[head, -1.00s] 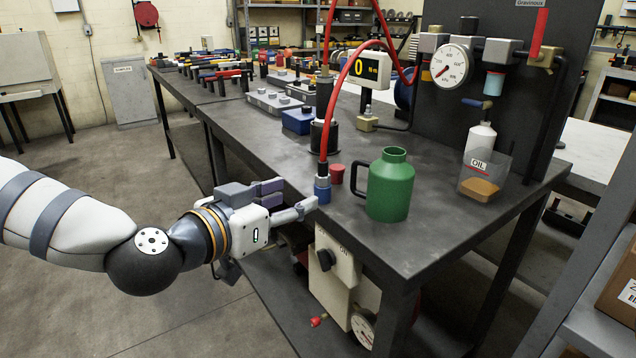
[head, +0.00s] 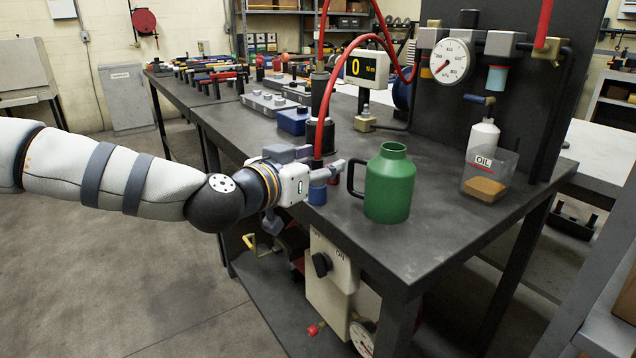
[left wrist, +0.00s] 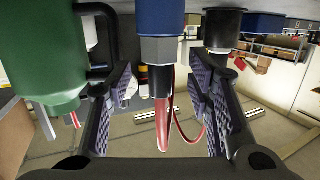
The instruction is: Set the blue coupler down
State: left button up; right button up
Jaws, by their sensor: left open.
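The blue coupler (head: 318,192) stands on the front edge of the bench top, at the lower end of a red hose (head: 325,110). It also shows in the left wrist view (left wrist: 162,20), where the picture is upside down, with its grey collar and black hose end. My left gripper (head: 322,172) is at the coupler's upper part, with the coupler partly hidden behind it. In the left wrist view the two open fingers (left wrist: 155,88) stand on either side of the hose end, with gaps on both sides. My right gripper is not in view.
A green jug (head: 388,185) with a black handle stands just right of the coupler. A blue block (head: 294,121) and a black cylinder (head: 322,138) stand behind it.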

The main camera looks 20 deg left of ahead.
pick_arm(q)
grip_shut()
